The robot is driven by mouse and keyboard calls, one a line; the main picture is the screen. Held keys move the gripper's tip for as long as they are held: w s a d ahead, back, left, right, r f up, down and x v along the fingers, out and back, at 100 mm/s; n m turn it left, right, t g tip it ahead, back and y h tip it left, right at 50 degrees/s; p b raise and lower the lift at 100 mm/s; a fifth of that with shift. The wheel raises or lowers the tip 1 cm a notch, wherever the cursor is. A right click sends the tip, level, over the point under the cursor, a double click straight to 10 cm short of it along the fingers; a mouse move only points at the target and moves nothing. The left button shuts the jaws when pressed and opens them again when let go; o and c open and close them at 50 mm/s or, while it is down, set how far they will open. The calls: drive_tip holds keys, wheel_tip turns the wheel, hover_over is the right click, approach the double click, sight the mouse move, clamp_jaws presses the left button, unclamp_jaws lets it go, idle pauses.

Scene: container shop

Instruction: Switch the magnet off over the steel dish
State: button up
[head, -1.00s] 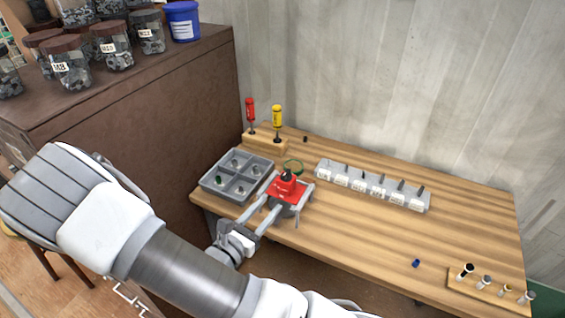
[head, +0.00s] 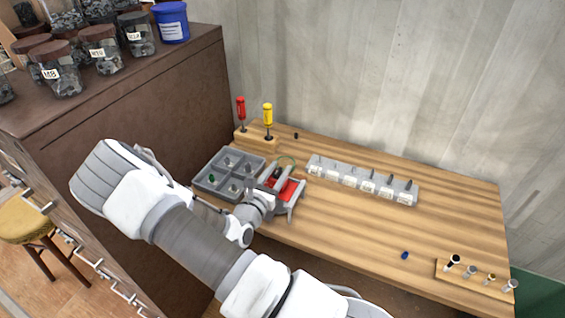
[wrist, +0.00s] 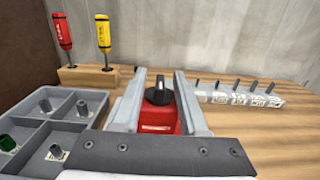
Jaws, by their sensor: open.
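The magnet is a red block (head: 290,188) with a black knob on top, at the front of the bench right of the grey tray. In the wrist view the red block (wrist: 156,119) and its black knob (wrist: 159,91) show between my fingers. My gripper (wrist: 160,76) is open, with one finger on each side of the knob; I cannot tell whether either touches. In the head view my gripper (head: 287,181) partly covers the magnet.
A grey four-compartment tray (head: 207,187) holds small parts to the left. Red and yellow screwdrivers (head: 267,116) stand in a wooden block behind it. A labelled rack (head: 361,181) stands right of the magnet. A small blue piece (head: 405,255) lies farther right. The bench's right middle is clear.

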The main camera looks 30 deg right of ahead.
drive_tip(key=shift+x, duration=1.45)
drive_tip(key=shift+c, duration=0.3)
clamp_jaws()
